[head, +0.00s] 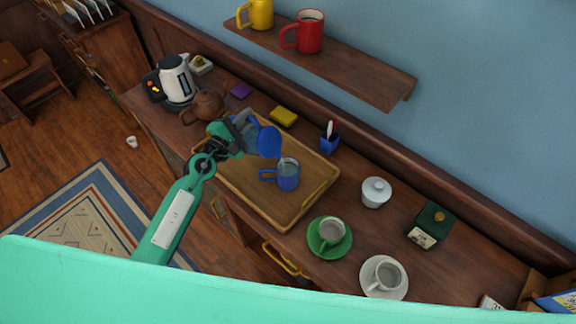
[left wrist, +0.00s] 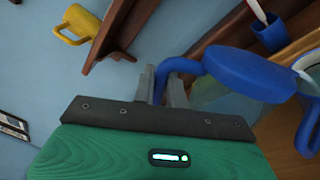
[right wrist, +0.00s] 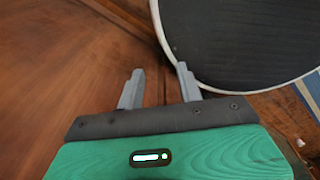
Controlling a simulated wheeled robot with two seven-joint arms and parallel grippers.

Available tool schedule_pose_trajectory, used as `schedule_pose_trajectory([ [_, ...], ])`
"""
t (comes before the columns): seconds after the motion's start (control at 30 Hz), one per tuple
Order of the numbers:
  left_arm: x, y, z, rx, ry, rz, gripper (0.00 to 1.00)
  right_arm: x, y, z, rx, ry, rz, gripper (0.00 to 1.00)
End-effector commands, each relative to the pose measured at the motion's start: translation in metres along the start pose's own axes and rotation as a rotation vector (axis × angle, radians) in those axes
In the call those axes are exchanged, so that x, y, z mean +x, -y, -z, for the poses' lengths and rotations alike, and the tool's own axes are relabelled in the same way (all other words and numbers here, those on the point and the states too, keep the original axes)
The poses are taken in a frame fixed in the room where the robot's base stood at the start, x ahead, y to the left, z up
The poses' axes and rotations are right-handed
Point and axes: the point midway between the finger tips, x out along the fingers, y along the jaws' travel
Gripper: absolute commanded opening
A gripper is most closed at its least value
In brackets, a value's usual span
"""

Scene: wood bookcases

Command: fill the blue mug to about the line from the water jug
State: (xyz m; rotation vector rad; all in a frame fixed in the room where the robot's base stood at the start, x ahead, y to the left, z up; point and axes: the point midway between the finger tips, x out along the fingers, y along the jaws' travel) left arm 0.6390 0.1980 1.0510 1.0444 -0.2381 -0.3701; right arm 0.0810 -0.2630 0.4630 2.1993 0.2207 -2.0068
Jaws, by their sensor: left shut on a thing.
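My left gripper (head: 232,135) is shut on the blue handle (left wrist: 188,70) of the water jug. The jug has a clear body (left wrist: 210,96) and a round blue lid (head: 269,141); it is tilted, its lid end above and left of the blue mug (head: 288,178). A thin pale streak, perhaps water, shows between lid and mug. The mug stands upright on the wooden tray (head: 255,205), handle to the left. Its water level and line cannot be made out. My right gripper (right wrist: 158,82) is open and empty in the right wrist view; the head view does not show it.
A brown teapot (head: 207,106) and white kettle (head: 177,78) stand behind the jug. A dark, white-rimmed round thing (right wrist: 240,40) is beside my right fingers.

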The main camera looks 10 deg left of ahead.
Motion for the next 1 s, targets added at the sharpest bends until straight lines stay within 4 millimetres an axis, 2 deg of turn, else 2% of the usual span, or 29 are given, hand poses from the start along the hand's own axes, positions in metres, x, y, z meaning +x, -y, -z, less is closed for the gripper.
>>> schedule_pose_trajectory([
  [1.0, 0.0003, -0.0032, -0.0055, 0.031, 0.002, -0.003, 0.0, -0.0037, 0.0, 0.0003, 0.0, 0.0, 0.0, 0.36],
])
